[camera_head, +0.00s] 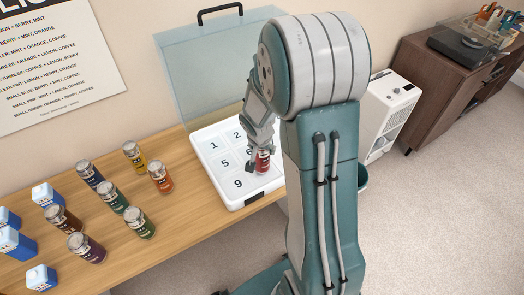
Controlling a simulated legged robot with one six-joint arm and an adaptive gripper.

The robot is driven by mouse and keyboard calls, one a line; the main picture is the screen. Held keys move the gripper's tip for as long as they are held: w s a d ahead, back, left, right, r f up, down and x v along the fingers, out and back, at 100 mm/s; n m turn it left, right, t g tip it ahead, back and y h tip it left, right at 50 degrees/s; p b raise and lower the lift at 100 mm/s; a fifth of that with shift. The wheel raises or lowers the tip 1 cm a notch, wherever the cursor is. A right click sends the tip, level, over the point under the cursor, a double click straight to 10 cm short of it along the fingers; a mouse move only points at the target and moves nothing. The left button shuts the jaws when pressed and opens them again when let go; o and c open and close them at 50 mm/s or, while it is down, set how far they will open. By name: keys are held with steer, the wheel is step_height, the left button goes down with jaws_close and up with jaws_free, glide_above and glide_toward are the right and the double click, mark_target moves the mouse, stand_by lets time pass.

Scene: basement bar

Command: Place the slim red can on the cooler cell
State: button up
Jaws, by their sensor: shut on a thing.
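My gripper (260,150) points down over the right part of the white cooler (203,152) and is shut on a small red can (263,163). The can is upright, and its top is partly hidden by the fingers. It is right of the cell marked 9 and below the cell marked 6. I cannot tell whether its base touches the cell or hangs just above it. The cells marked 1, 2, 5, 6 and 9 show and look empty. Cells farther right are hidden behind my arm.
The cooler's clear lid (195,75) stands open behind it. Several cans, such as an orange can (160,178), stand on the wooden counter (190,215) to the left. Blue-and-white cartons (42,278) stand at far left. A white appliance (390,110) is right of my arm.

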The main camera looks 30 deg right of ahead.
steer(key=shift+d+f, duration=0.25)
steer(key=shift+f, duration=0.3)
steer(key=shift+d, duration=0.3)
steer(key=shift+f, duration=0.15)
steer(key=o, duration=1.2)
steer(key=shift+a, duration=0.4)
steer(key=shift+d, duration=0.2)
